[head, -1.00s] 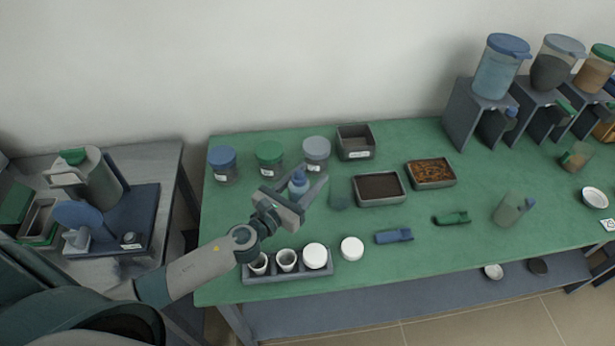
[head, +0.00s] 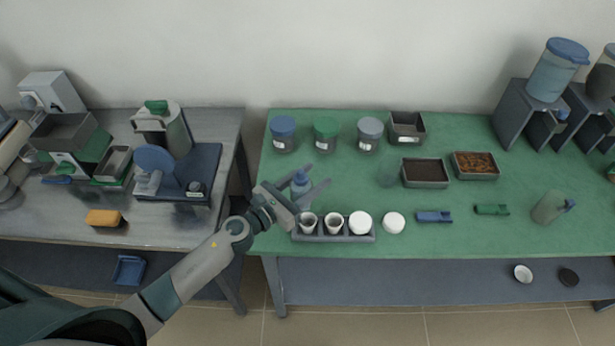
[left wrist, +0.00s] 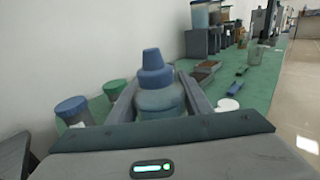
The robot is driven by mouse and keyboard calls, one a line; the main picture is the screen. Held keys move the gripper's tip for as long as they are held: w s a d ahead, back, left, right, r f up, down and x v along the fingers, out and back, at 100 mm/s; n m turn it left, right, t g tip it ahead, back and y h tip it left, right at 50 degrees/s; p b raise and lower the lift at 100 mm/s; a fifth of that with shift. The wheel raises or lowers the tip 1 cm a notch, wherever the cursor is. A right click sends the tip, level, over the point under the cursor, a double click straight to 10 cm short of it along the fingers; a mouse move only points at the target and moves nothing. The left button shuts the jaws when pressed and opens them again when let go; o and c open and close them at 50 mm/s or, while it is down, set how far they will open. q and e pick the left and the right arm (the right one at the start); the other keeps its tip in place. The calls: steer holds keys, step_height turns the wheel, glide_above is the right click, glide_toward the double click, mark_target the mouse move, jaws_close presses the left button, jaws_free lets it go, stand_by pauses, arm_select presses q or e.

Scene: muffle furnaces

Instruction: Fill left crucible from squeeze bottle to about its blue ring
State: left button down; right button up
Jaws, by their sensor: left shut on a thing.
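My left gripper (head: 308,187) is shut on the squeeze bottle (head: 301,182), a bluish bottle with a blue cap. In the left wrist view the squeeze bottle (left wrist: 161,98) stands between the two fingers and looks upright. The left crucible (head: 308,222) is a small white cup at the left end of a grey rack (head: 334,239). The bottle is just behind and slightly left of it in the head view. A second white crucible (head: 334,224) stands beside it in the rack. The crucibles' fill levels and blue rings are too small to tell. My right gripper is not in view.
A white disc (head: 361,222) sits in the rack's right end, and another white disc (head: 393,223) lies beside it. Lidded jars (head: 326,135) and trays (head: 425,173) stand behind. A grey side table (head: 60,220) is at the left.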

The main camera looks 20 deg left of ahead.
mark_target(310, 185)
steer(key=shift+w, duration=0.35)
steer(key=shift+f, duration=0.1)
